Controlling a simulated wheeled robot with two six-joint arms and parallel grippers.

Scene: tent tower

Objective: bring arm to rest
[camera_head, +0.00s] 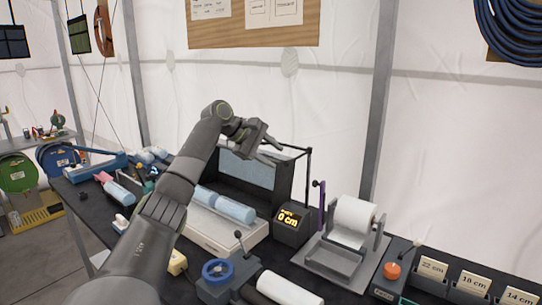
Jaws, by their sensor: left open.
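My left arm reaches up from the bottom left. Its gripper (270,147) is open and empty, raised in front of the dark-framed rack (285,185) at the back of the bench. Part of the rack is hidden behind the gripper. My right gripper is not in view.
The space above the bench at right is clear.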

